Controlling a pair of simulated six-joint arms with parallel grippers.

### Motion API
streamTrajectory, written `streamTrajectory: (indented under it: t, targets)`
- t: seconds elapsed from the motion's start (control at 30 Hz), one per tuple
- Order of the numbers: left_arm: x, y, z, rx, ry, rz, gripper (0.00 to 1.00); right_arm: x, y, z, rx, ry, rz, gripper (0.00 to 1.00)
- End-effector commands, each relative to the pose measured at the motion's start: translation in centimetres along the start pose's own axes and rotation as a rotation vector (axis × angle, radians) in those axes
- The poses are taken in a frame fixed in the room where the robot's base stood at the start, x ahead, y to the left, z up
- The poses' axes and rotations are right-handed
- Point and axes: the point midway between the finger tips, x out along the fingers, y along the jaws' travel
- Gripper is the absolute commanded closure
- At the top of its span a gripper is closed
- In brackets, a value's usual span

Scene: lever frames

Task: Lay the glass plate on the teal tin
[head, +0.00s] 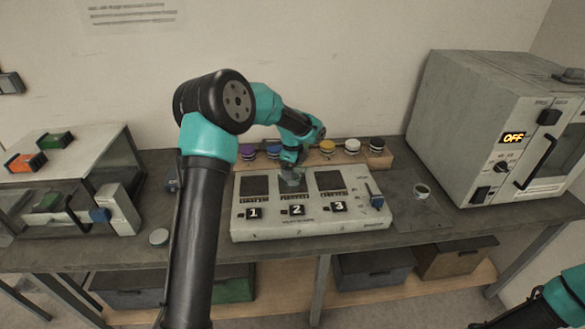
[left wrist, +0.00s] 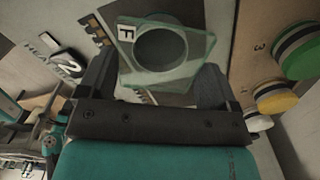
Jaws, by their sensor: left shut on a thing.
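My left gripper (head: 291,167) is above the middle of the white numbered console, near its slot 2. In the left wrist view the gripper (left wrist: 160,85) is shut on a clear, greenish glass plate (left wrist: 196,46) with a white F tag. A dark round shape with a pale rim shows in or through the plate; I cannot tell which. A green-topped tin (left wrist: 300,52), likely the teal tin, stands on the wooden rack beside the plate, apart from it. In the head view my arm hides that tin's place.
The white console (head: 300,226) has dark square pads and a slider. The wooden rack (head: 385,161) also holds purple, blue, yellow, white and black-topped tins. A grey oven (head: 470,130) reading OFF stands right.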

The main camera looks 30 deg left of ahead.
Motion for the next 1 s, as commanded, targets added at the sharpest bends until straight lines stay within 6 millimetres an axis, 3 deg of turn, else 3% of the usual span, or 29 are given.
streamTrajectory:
  t: [1.0]
  targets:
    - [0.71,0.00,0.01,0.000,0.000,0.000,0.43,0.00,0.00,0.00,0.000,0.000,0.000,0.57]
